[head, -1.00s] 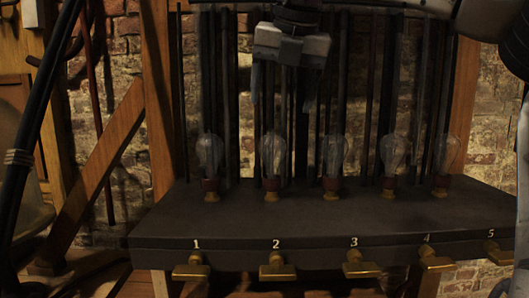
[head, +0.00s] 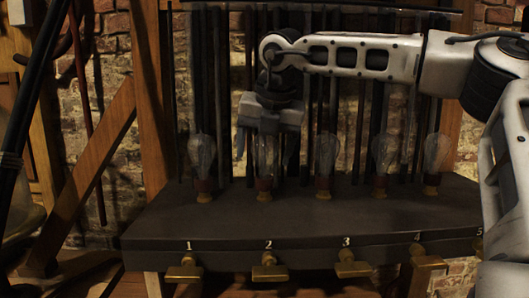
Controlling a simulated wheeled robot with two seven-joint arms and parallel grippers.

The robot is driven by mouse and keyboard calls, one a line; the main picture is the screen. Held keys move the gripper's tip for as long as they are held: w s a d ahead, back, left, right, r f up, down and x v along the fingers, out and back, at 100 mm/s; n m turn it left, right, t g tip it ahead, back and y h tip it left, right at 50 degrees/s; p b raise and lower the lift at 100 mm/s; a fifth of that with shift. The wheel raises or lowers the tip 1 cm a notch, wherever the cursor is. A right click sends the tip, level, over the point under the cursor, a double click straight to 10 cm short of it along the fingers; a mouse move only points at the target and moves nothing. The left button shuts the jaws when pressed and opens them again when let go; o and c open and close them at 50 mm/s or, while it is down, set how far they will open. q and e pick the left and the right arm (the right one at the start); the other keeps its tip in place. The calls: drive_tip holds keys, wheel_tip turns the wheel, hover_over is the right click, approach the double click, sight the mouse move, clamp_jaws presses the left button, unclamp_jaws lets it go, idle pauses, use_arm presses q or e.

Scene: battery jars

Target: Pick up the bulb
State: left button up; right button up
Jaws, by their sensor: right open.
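Several clear glass bulbs stand upright in a row on a dark shelf (head: 330,220). They are the bulb above number 1 (head: 202,155), the one above 2 (head: 265,158), the one above 3 (head: 326,155), the one above 4 (head: 384,155) and one at the right end (head: 437,155). Each sits in a brass base. My right gripper (head: 265,150) is open and points down over the bulb above 2. Its fingers show to the left and right of that glass; I see no contact. The top of this bulb is partly hidden by the gripper. My left gripper is not in view.
Dark vertical rods (head: 215,100) rise close behind the bulbs. Brass taps (head: 270,268) stick out below the numbers on the shelf's front edge. A wooden brace (head: 85,180) stands at the left, before a brick wall (head: 115,80).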

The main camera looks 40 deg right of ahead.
drive_tip(key=c, duration=1.2)
drive_tip(key=shift+r, duration=0.1)
